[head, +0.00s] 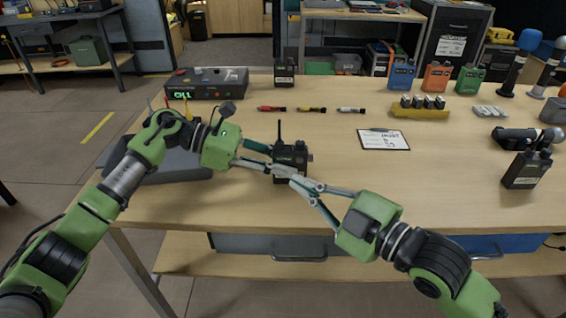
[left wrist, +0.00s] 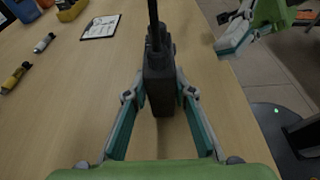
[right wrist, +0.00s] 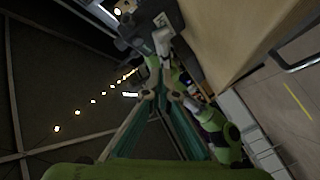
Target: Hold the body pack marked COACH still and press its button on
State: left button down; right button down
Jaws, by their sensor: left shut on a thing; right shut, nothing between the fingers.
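A black body pack (head: 291,155) with an upright antenna stands near the middle of the table; its marking is too small to read. My left gripper (head: 268,167) is shut on it from the left. In the left wrist view the pack (left wrist: 158,85) sits between the two fingers of my left gripper (left wrist: 156,98). My right gripper (head: 291,178) is shut and empty, its tips close to the pack's front face; I cannot tell whether they touch. The right wrist view shows my right gripper (right wrist: 158,88) close to dark shapes. The button cannot be made out.
Similar dark packs stand at the back (head: 284,72) and right (head: 525,168). A clipboard (head: 384,139) lies right of the held pack. A grey tray (head: 165,163) lies left, under my left arm. Small coloured cylinders (head: 311,109) lie behind. The front table strip is clear.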

jog(key=shift+w, duration=1.8)
jog(key=shift+w, duration=0.45)
jog(key=shift+w, duration=0.15)
dwell(0.4)
jog(key=shift+s, duration=0.65)
jog(key=shift+s, duration=3)
pick_arm(q)
jog(key=c, duration=1.6)
grip_release()
jog(key=shift+c, duration=0.2)
